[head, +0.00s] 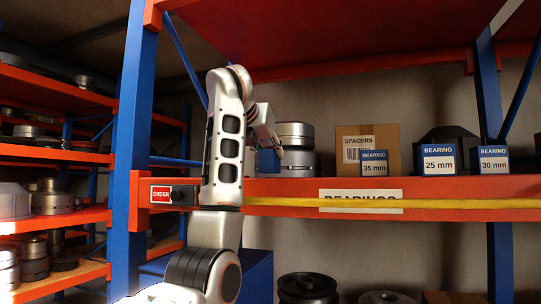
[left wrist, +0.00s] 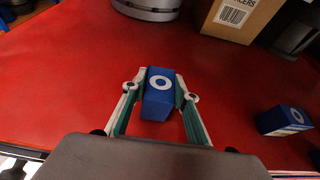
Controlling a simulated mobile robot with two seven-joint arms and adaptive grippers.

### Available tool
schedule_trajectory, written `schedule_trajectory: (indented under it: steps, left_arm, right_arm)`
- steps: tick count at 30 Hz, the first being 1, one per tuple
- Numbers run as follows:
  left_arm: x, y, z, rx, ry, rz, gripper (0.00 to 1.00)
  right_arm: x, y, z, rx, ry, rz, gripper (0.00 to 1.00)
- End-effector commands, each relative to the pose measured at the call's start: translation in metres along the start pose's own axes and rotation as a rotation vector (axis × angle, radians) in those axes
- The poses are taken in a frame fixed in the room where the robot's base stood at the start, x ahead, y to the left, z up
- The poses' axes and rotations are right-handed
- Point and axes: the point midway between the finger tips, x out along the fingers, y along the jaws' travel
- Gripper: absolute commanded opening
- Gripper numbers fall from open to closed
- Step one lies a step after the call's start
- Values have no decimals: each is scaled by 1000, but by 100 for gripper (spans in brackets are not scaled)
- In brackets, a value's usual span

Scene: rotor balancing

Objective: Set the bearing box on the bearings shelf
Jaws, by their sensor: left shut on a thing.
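My left gripper (head: 266,136) is over the left part of the bearings shelf (head: 300,187), the orange-red board labelled BEARINGS. It is shut on a small blue bearing box (head: 268,161). In the left wrist view the fingers of the gripper (left wrist: 160,86) lie along both sides of the box (left wrist: 158,104), whose top has a white ring. The box is at or just above the red shelf surface (left wrist: 70,80); I cannot tell if it touches. My arm hides part of the shelf's left end. My right gripper is not in view.
A 35 mm box (head: 374,163) stands before a cardboard SPACERS box (head: 367,143). The 25 mm box (head: 438,159) and 30 mm box (head: 489,160) are farther right. Stacked metal rings (head: 296,148) stand behind the held box. A blue upright (head: 133,120) bounds the left. A yellow strip (head: 290,202) runs along the front edge.

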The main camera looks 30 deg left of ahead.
Motion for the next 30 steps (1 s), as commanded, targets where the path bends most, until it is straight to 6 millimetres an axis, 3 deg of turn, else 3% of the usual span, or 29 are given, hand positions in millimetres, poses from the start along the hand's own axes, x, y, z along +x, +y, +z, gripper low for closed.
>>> schedule_trajectory:
  steps: [16,17,18,30]
  left_arm:
    - [8,2,-11,1,-2,-4,1]
    - [9,2,-11,1,-1,-3,34]
    - [8,2,-11,1,-1,-3,44]
    - [8,3,-9,1,0,-3,45]
  right_arm:
    - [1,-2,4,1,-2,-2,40]
    - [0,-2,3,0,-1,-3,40]
    - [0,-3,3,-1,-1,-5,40]
    - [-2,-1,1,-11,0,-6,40]
